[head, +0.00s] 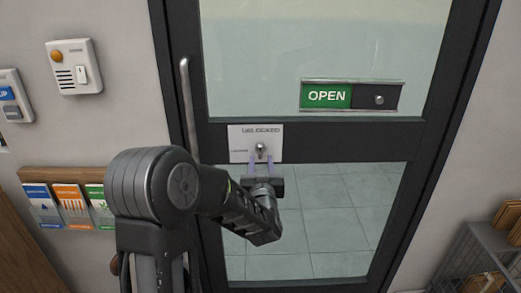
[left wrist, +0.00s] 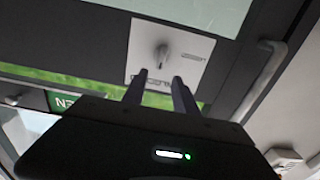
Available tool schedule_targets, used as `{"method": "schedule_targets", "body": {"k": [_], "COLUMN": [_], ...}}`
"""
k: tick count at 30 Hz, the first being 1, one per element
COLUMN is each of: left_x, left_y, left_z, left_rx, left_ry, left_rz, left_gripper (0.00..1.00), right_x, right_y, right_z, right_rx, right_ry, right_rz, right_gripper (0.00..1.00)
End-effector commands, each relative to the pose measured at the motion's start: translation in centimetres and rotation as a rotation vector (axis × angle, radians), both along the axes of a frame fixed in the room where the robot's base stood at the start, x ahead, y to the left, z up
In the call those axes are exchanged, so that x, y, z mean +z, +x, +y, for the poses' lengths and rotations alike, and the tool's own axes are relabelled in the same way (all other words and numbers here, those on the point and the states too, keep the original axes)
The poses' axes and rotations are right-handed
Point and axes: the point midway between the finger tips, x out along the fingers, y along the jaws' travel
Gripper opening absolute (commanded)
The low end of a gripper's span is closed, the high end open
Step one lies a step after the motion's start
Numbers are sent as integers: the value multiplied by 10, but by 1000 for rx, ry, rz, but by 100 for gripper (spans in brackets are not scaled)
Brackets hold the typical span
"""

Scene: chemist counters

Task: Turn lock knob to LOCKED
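The lock plate (head: 236,143) is a white square on the dark door's middle rail, with text along its top that appears to read UNLOCKED and smaller text at its left. The metal lock knob (head: 261,149) sits at the plate's middle, its lever looking roughly upright. My left gripper (head: 261,160) reaches the plate from below, its two fingers apart on either side of the knob's lower part. In the left wrist view, the knob (left wrist: 161,54) lies just beyond the gap between the open fingertips (left wrist: 160,76); contact cannot be told. My right gripper is out of view.
A vertical door handle (head: 188,105) stands left of the plate. A green OPEN slider sign (head: 328,96) is on the glass to the right. A wall switch box (head: 74,67) and a leaflet rack (head: 66,175) are at left, a wire basket shelf (head: 468,262) at lower right.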

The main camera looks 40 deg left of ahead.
Motion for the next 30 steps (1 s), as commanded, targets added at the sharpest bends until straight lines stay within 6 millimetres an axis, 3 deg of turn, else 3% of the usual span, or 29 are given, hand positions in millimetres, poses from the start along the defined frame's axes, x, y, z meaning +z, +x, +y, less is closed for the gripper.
{"method": "schedule_targets", "body": {"k": [15, 26, 30], "left_x": [0, 0, 0], "left_y": [54, 58, 58], "left_z": [41, 45, 44], "left_rx": [0, 0, 0], "left_ry": [-1, -1, -1], "left_rz": [2, 1, 1], "left_gripper": [35, 34, 22], "right_x": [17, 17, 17], "right_y": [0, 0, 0], "right_z": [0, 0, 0], "right_rx": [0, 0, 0], "right_ry": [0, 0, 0], "right_rz": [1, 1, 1], "right_gripper": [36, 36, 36]}}
